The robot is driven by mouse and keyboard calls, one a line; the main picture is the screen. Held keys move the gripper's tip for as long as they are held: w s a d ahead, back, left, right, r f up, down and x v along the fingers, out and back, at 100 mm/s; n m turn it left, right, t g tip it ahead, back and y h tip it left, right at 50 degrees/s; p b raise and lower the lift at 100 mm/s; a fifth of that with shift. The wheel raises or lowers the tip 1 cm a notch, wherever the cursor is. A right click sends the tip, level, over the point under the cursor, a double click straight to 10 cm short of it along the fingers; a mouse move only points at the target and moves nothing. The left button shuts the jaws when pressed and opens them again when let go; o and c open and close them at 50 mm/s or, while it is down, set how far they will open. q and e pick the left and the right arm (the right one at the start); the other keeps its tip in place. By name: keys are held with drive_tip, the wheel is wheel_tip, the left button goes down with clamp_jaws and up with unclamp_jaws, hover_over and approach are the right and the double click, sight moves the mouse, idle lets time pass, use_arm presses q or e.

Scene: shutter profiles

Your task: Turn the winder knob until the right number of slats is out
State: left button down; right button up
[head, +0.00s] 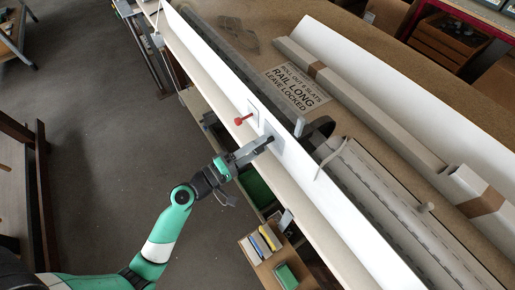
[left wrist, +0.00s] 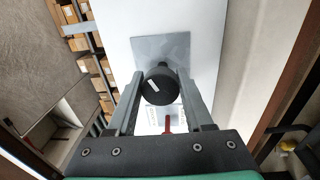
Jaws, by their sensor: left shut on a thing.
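The black winder knob (left wrist: 160,86) has a white pointer mark and sits on a square grey plate (left wrist: 158,48) on a white upright panel (head: 218,58). My left gripper (left wrist: 162,92) is shut on the knob, one finger on each side; in the head view the gripper (head: 264,145) reaches the panel and mostly hides the knob. A red lever (head: 240,120) sticks out of the panel beside it and also shows in the left wrist view (left wrist: 168,123). Pale grey slats (head: 385,205) lie behind the panel. My right gripper is out of view.
A sign (head: 297,88) on the bench reads about rolling out slats, "RAIL LONG", "LEAVE LOCKED"; its digit is too small to read surely. Long cardboard boxes (head: 365,105) lie on the bench. A wooden box of books (head: 262,245) stands below the panel. Open floor is at left.

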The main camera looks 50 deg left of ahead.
use_arm(q)
drive_tip(key=shift+f+m, duration=0.1)
drive_tip(key=shift+m, duration=0.3)
drive_tip(key=shift+c, duration=1.6)
unclamp_jaws()
drive_tip(key=shift+s, duration=0.1)
drive_tip(key=s+a+b, duration=0.1)
drive_tip(key=s, duration=1)
drive_tip(key=shift+s+a+f, duration=0.15)
drive_tip(key=shift+s+f, duration=0.05)
drive_tip(key=shift+f, duration=0.1)
